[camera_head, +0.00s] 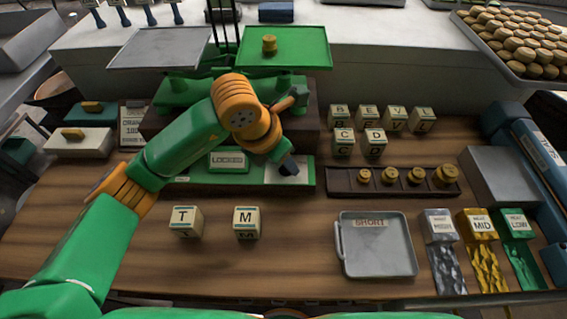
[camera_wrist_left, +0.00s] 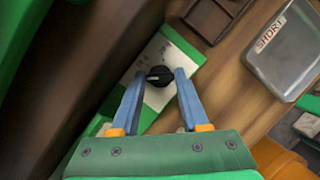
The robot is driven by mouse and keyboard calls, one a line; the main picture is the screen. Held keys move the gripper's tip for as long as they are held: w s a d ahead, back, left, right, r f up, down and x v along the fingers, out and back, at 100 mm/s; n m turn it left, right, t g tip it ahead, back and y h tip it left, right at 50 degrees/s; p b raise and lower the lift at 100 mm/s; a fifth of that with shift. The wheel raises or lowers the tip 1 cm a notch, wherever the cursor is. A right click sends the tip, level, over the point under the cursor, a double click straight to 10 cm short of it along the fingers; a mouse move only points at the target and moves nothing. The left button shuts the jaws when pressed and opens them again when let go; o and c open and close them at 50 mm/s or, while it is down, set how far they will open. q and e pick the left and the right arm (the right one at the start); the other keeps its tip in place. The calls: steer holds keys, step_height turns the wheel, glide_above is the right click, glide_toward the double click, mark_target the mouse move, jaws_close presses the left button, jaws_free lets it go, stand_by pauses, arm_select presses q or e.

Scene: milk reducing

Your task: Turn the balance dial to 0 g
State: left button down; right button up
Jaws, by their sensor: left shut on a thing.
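The black balance dial (camera_wrist_left: 159,76) sits on a pale marked plate (camera_wrist_left: 170,58), which also shows in the head view (camera_head: 300,179) at the right end of the balance's green front panel. My left gripper (camera_head: 289,165) reaches down over the plate and hides much of the dial there. In the left wrist view my left gripper (camera_wrist_left: 160,74) has one blue finger on each side of the dial and is shut on it. The balance has a grey left pan (camera_head: 160,47) and a green right pan (camera_head: 300,50) bearing a brass weight (camera_head: 269,43). The dial's reading is too small to tell.
A LOCKED sign (camera_head: 229,161) is left of the dial. A dark tray (camera_head: 340,181) with several brass weights is to the right. Letter blocks T (camera_head: 186,221) and M (camera_head: 246,222) and a grey SHORT tray (camera_head: 378,255) are in front. Bare wood lies between them.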

arm_select(q)
steer(key=shift+d+r+n+t+y+b, duration=0.1)
steer(key=shift+n+t+y+b, duration=0.35)
steer(key=shift+n+b, duration=0.8)
steer(key=shift+n, duration=0.45)
steer(key=c, duration=0.7)
jaws_free()
steer(key=shift+s+r, duration=0.1)
steer(key=shift+r, duration=0.2)
steer(key=b+v, duration=0.1)
steer(key=v, duration=0.5)
steer(key=shift+r, duration=0.25)
